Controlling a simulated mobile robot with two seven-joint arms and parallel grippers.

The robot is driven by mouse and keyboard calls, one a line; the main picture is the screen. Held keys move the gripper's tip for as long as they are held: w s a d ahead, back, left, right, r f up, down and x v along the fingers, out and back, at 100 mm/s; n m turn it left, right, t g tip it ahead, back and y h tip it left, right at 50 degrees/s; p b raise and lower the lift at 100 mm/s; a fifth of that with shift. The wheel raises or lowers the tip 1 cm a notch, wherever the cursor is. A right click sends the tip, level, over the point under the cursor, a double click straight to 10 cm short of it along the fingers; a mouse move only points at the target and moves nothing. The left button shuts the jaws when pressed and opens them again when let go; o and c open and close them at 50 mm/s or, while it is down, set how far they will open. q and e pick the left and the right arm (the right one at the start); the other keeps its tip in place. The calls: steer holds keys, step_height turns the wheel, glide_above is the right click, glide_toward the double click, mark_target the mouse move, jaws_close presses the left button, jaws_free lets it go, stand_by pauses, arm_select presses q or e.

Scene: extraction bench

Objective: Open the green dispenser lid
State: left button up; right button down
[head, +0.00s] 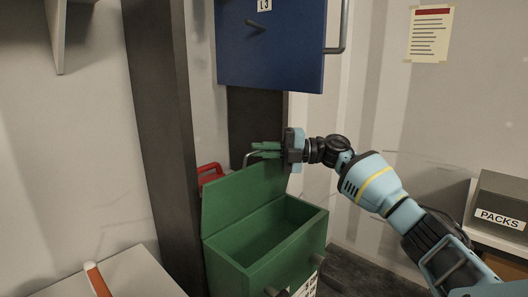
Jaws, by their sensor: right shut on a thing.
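The green dispenser (285,254) is a box in the lower middle of the head view, with an empty-looking inside. Its green lid (240,197) is tilted up at the back, standing well clear of the box opening. My right gripper (265,150) is at the top edge of the lid, shut on the lid's handle (250,157). The fingers partly hide the handle. My left gripper is not in view.
A blue cabinet door (270,45) labelled L3 hangs above the dispenser. A red handle-like part (209,170) sits behind the lid. A dark post (160,120) stands to the left. A PACKS box (498,208) is at right, and a table with an orange-white stick (97,280) at lower left.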

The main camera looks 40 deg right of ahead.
steer(key=c, duration=1.6)
jaws_free()
steer(key=shift+o, duration=0.2)
